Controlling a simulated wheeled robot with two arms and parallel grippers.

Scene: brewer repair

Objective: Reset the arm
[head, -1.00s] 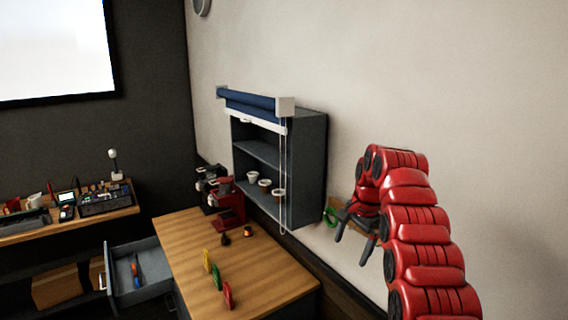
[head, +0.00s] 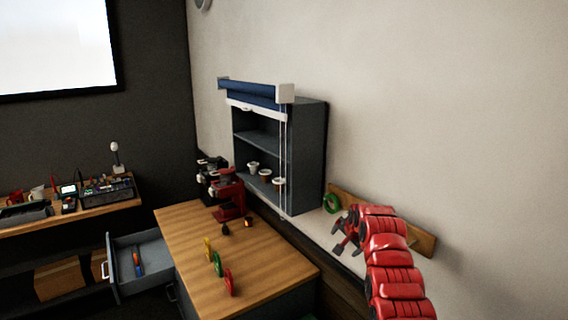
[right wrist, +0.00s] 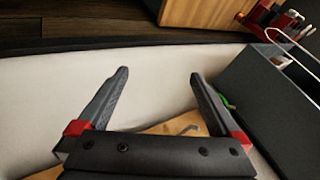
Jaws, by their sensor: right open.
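My right arm, red and segmented, comes in from the lower right in the head view. Its gripper (head: 347,245) is low beside the wall, just right of the shelf cabinet. In the right wrist view the gripper (right wrist: 158,75) has its two dark fingers wide apart, with nothing between them. A wooden board (head: 424,240) on the wall is partly hidden behind the arm. A green ring (head: 331,203) hangs at its left end. My left gripper is not in view.
A wooden counter (head: 270,255) holds a red brewer (head: 229,197), a black machine and several small coloured items. The dark shelf cabinet (head: 309,160) with cups hangs above, under a rolled blue blind (head: 250,90). A drawer (head: 150,285) stands open at left.

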